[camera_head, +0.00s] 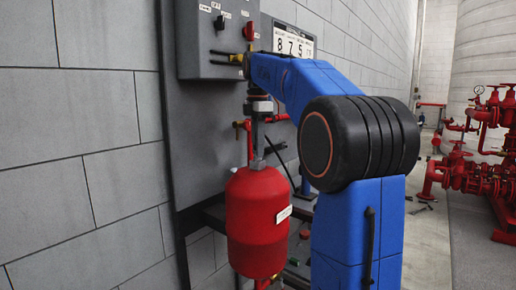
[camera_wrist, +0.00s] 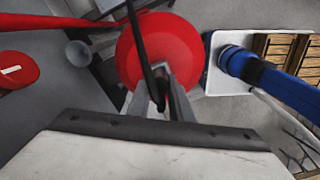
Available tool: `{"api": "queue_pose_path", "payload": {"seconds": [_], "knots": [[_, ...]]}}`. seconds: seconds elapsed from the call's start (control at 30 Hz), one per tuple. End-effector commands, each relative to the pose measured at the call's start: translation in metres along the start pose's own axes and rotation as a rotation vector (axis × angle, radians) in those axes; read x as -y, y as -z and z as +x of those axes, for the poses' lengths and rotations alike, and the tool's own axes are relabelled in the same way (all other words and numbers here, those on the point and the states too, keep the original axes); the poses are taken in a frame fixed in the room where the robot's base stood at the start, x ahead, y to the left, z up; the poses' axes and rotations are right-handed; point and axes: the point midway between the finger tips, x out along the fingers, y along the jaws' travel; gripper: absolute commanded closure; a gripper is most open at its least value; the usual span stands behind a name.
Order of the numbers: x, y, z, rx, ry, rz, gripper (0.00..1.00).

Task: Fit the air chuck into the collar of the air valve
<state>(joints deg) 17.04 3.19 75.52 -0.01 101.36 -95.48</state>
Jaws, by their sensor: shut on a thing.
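A red tank (camera_head: 258,215) hangs upright in front of the dark panel. In the wrist view its round red top (camera_wrist: 185,42) lies just beyond my fingers. My gripper (camera_head: 258,158) points down directly over the tank's top. It also shows in the wrist view (camera_wrist: 161,92), with its two grey fingers closed together. The air chuck is between the fingers and mostly hidden by them. A black hose (camera_wrist: 139,35) runs from there to the top of the wrist view. The air valve and its collar cannot be made out; my fingers cover that spot. I cannot tell whether chuck and collar touch.
The grey control box (camera_head: 215,45) is close above and left of my arm. A red pipe with a fitting (camera_head: 240,127) stands just left of my gripper. A dark shelf (camera_head: 215,216) is behind the tank. Red pump piping (camera_head: 470,165) stands far right; floor between is mostly clear.

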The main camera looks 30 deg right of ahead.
Motion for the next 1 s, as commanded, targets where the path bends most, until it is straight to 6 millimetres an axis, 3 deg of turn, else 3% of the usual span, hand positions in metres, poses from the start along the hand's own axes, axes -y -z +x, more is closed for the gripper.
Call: {"api": "queue_pose_path", "payload": {"seconds": [0.4,0.43,0.5,0.83,1.0], "knots": [[0.0,0.0,0.005,0.0,-0.002,0.0,1.0],[0.0,0.0,0.005,0.0,-0.001,0.0,0.79],[0.0,0.0,0.005,0.0,-0.002,0.0,0.62],[0.0,0.0,0.003,0.0,-0.002,0.0,0.62],[-0.001,0.0,-0.013,0.0,-0.003,0.0,0.62]]}}
